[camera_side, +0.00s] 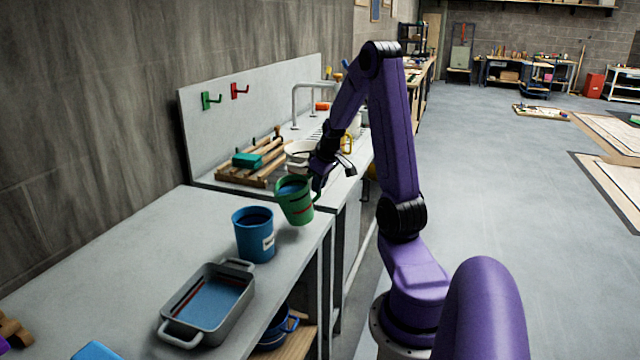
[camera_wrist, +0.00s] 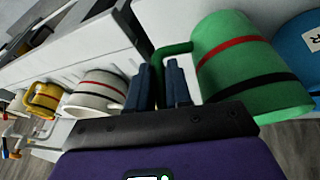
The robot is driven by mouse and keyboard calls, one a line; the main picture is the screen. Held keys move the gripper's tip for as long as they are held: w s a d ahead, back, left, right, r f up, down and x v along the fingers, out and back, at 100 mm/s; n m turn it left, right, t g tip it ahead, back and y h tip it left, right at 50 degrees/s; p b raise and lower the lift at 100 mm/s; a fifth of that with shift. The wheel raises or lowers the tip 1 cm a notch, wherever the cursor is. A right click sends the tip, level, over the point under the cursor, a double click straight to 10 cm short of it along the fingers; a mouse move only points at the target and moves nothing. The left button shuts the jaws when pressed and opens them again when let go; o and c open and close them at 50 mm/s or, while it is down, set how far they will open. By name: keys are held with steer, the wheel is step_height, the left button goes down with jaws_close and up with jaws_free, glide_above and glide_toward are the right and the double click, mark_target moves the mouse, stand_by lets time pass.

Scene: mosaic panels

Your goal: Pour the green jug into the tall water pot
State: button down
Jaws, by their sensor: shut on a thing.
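The green jug (camera_side: 297,209) has a red band and a dark band, and bluish contents show inside its rim in the side view. My gripper (camera_side: 319,186) is shut on its handle, at the jug's right side. In the wrist view the fingers (camera_wrist: 160,72) close around the handle of the jug (camera_wrist: 235,55). The jug leans slightly left and seems a little above the counter. The tall blue water pot (camera_side: 254,243), with a white label and dark inside, stands upright just left of the jug, apart from it. Its side (camera_wrist: 303,48) also shows in the wrist view.
A grey tray (camera_side: 239,269) with blue inside lies at the counter's front. A wooden rack (camera_side: 258,160) with a green block stands behind. In the wrist view, a white mug (camera_wrist: 98,95) and yellow mug (camera_wrist: 42,98) are at left. The counter (camera_side: 140,240) left of the pot is clear.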

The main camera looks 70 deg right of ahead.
steer(key=shift+w+a+r+h, duration=0.15)
steer(key=shift+a+r+h, duration=0.15)
steer(key=shift+r, duration=0.25)
steer(key=shift+w+a+r+h, duration=0.15)
steer(key=shift+a+r+h, duration=0.05)
steer(key=shift+r+h, duration=0.25)
stand_by(1.3)
steer(key=shift+w+a+r+n+g+h, duration=0.15)
steer(key=shift+w+a+r+g+h, duration=0.1)
steer(key=shift+a+r+h, duration=0.35)
steer(key=shift+w+a+r+n+g+h, duration=0.1)
steer(key=shift+w+a+r+g+h, duration=0.3)
steer(key=shift+r, duration=0.4)
steer(key=shift+w+a+r+n+g+h, duration=0.15)
steer(key=shift+a+r+h, duration=0.2)
steer(key=shift+a+r, duration=0.3)
stand_by(3.7)
